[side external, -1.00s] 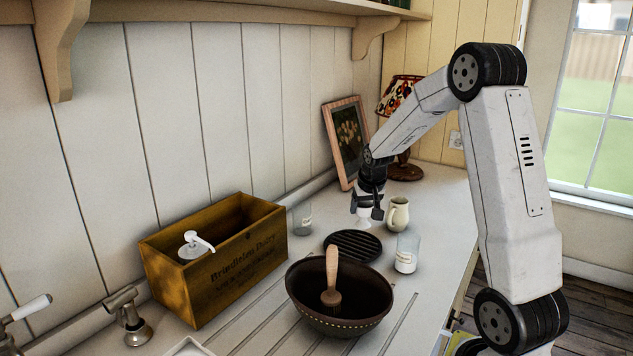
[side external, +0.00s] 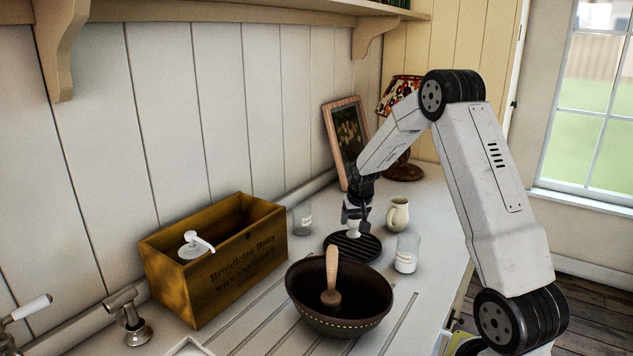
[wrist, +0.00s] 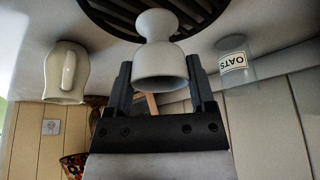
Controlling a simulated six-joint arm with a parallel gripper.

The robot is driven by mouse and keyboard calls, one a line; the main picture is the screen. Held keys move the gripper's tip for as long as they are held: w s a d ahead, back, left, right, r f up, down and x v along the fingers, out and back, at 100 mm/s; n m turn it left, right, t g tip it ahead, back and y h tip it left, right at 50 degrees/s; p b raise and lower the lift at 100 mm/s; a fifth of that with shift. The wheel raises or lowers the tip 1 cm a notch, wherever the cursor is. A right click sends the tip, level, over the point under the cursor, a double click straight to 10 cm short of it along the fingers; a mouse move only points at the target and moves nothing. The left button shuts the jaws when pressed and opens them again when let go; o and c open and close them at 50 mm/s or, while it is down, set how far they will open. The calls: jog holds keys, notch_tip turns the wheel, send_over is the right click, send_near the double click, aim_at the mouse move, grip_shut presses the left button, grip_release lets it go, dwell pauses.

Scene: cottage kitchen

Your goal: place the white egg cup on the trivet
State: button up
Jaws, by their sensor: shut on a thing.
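The white egg cup (side external: 353,228) is held by my gripper (side external: 357,218), with its foot over the dark round slatted trivet (side external: 366,248). In the wrist view the egg cup (wrist: 160,62) sits between the two black fingers of my gripper (wrist: 160,80). It is upright in the side view. The trivet (wrist: 100,15) shows behind its foot in the wrist view. I cannot tell whether the foot touches the trivet or hangs just above it.
A cream jug (side external: 397,214) stands right of the trivet, and a glass jar (side external: 407,254) stands at its front right. Another labelled jar (side external: 303,220) is at its left. A dark bowl (side external: 340,312) with a wooden-handled tool is in front. A wooden crate (side external: 235,262) stands at left.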

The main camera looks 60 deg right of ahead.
aim_at(354, 227)
jog(key=shift+f, duration=1.55)
jog(key=o, duration=1.2)
jog(key=shift+f, duration=0.15)
jog(key=shift+v, duration=6.2)
